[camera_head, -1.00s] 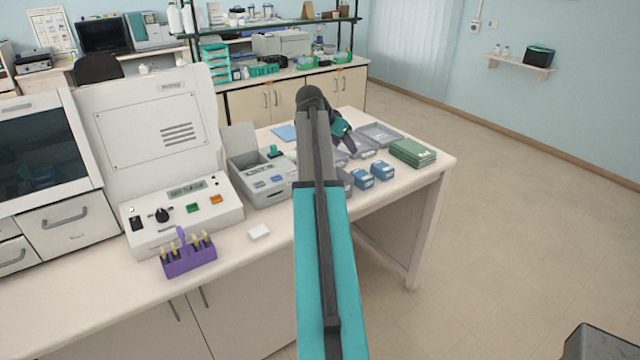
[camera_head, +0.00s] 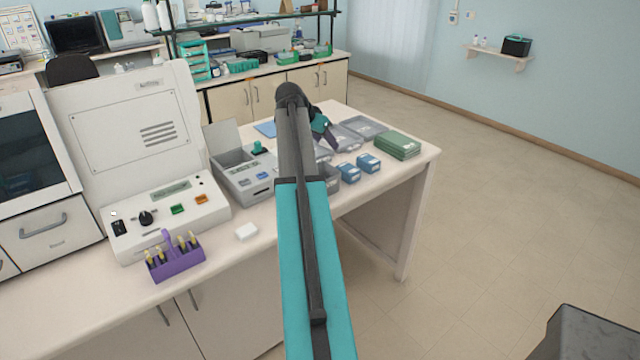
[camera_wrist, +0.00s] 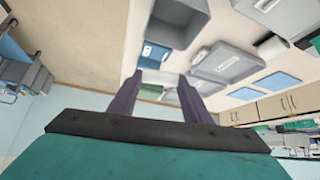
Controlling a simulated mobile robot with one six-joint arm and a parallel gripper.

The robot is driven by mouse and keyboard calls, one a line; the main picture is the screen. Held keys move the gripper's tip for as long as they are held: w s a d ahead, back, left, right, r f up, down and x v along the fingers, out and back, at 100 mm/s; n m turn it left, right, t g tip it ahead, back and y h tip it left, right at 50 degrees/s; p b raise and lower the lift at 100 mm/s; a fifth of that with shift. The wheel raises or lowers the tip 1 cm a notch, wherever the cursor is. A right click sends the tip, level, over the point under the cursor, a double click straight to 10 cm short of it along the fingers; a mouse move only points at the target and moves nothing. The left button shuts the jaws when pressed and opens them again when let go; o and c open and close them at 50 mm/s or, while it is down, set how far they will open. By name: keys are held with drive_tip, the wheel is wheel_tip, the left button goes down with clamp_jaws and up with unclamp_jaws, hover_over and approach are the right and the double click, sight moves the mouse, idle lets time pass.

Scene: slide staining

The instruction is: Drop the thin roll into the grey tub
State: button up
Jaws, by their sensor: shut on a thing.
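My gripper (camera_wrist: 160,82) is shut on a thin whitish roll (camera_wrist: 161,76), which spans between the two dark fingertips in the wrist view. A grey open-topped tub (camera_wrist: 181,20) lies just beyond the fingertips in the wrist view, apart from the roll. In the head view my gripper (camera_head: 328,133) is over the right part of the bench, partly behind my arm. A grey box that looks like the tub (camera_head: 331,180) is mostly hidden behind my arm there. The roll cannot be made out in the head view.
Blue boxes (camera_head: 368,163), grey lidded containers (camera_head: 347,136) and a green stack (camera_head: 398,145) crowd the bench's right end. A white roll (camera_wrist: 270,47) lies near the lidded containers. A purple rack (camera_head: 176,261) stands at front left.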

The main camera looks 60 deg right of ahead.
drive_tip(key=shift+f+b, duration=0.85)
drive_tip(key=shift+f, duration=1.45)
drive_tip(key=o, duration=1.1)
drive_tip(key=shift+c, duration=0.2)
drive_tip(key=shift+a+r, duration=0.15)
drive_tip(key=s+b+v, duration=0.1)
drive_tip(key=b+v, duration=0.3)
drive_tip(key=v, duration=0.9)
drive_tip(key=shift+w+a, duration=0.15)
drive_tip(key=shift+w, duration=0.4)
drive_tip(key=shift+r, duration=0.25)
